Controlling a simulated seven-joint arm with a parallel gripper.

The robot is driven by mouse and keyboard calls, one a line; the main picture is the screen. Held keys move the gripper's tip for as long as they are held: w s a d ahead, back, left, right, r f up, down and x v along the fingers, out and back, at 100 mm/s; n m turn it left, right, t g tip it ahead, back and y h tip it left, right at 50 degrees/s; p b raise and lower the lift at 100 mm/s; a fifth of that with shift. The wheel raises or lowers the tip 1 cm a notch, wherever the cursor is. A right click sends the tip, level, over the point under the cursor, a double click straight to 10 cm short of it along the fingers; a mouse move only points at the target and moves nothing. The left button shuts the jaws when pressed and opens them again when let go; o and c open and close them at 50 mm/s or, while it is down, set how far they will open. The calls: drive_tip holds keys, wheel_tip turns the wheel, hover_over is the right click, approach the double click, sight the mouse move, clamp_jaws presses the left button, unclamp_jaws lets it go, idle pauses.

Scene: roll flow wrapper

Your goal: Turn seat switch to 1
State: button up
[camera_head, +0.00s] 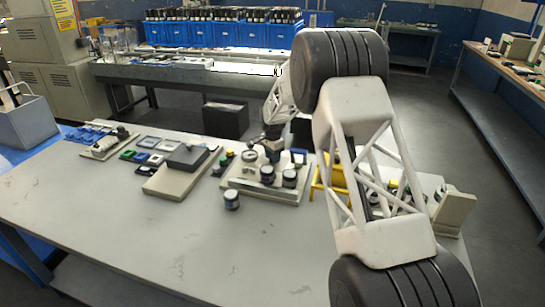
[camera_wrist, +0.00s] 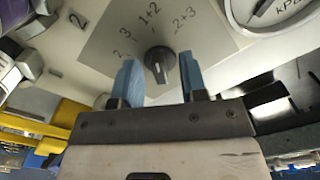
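The seat switch appears to be the black rotary knob (camera_wrist: 160,62) on a grey label plate (camera_wrist: 112,28) in the wrist view. Printed marks around it include 3, 1+2 and 2+3; another at the left is hard to read, and I see no clear lone 1. A pale mark on the knob points toward the bottom of the picture. My gripper (camera_wrist: 161,80) is open, with one blue fingertip on each side of the knob and visible gaps. In the head view my gripper (camera_head: 272,143) is over the back of the light panel board (camera_head: 238,184), partly hidden.
A kPa gauge (camera_wrist: 262,12) is at the upper right of the knob. Black round parts stand on the board, and a loose one (camera_head: 231,199) is in front. A yellow frame (camera_head: 322,180) is right of the board. The front of the table (camera_head: 130,235) is clear.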

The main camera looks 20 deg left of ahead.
clamp_jaws()
